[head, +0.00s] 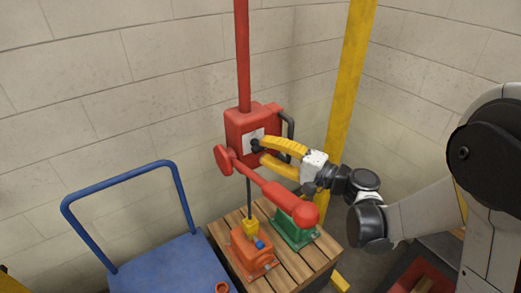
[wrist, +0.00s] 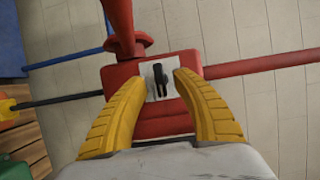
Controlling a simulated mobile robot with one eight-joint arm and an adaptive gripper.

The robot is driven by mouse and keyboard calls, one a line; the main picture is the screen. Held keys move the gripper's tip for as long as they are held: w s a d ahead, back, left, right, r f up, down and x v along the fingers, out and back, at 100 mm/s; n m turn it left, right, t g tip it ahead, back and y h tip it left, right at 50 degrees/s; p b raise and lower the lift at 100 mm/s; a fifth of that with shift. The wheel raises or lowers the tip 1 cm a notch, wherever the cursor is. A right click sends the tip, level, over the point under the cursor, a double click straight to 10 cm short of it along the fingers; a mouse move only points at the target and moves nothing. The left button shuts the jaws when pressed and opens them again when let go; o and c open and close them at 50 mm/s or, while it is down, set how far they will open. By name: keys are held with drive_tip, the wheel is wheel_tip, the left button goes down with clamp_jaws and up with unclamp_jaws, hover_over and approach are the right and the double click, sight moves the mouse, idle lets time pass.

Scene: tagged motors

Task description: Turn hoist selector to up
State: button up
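The hoist (head: 239,121) is a red box on a red pole against the wall. Its selector is a black knob on a pale plate, facing me in the wrist view (wrist: 159,80). The knob's handle runs up and down in that view, across the line of the red pole. My gripper (head: 264,150) has two yellow fingers in front of the plate. In the wrist view my gripper (wrist: 162,78) is open, with one finger on each side of the knob and gaps between. Whether the fingertips reach to the knob's depth is unclear.
A yellow hook (head: 250,228) hangs over an orange motor (head: 252,257). A green motor (head: 291,232) shares the wooden pallet (head: 305,266). A blue cart (head: 165,268) stands left, a yellow post (head: 349,80) right.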

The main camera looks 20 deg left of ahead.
drive_tip(key=shift+x, duration=1.05)
drive_tip(key=shift+c, duration=0.5)
clamp_jaws()
